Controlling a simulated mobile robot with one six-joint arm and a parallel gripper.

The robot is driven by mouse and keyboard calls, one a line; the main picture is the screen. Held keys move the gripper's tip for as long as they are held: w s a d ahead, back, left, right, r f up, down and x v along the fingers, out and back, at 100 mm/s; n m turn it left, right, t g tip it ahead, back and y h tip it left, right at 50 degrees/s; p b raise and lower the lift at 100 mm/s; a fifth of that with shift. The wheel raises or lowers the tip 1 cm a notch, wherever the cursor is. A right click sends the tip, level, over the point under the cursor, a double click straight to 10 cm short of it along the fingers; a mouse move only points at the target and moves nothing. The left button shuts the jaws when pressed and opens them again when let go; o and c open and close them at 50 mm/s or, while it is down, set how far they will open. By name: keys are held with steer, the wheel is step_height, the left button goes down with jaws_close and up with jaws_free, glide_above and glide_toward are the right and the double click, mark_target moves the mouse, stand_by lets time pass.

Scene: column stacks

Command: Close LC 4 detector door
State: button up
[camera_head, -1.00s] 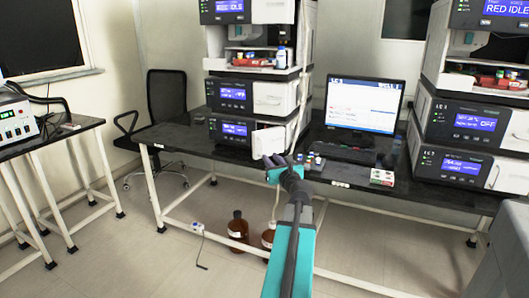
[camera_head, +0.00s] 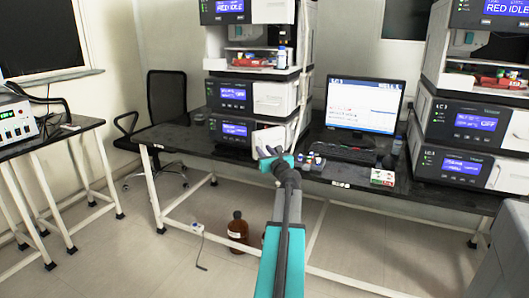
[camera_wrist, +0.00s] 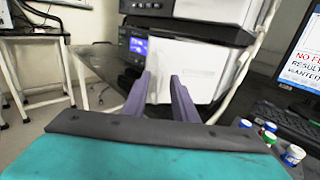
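The white door (camera_head: 268,136) is on the lowest module of the left instrument stack, beside a blue screen (camera_head: 235,129). In the head view it seems to stand out from the module; the exact angle is unclear. My gripper (camera_head: 270,152) is right in front of it and hides its lower part. In the wrist view the two purple fingers (camera_wrist: 162,82) are apart with nothing between them, pointing at the white door (camera_wrist: 188,62). I cannot tell whether they touch it. The stack's LC label is too small to read.
Small capped vials (camera_head: 312,161) stand on the black bench just right of my gripper, near a keyboard (camera_head: 345,152) and monitor (camera_head: 364,104). A second stack (camera_head: 470,115) stands at right. A brown bottle (camera_head: 238,230) is on the floor below.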

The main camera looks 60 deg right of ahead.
stand_by(0.3)
jaws_close()
steer(key=shift+w, duration=0.1)
stand_by(1.2)
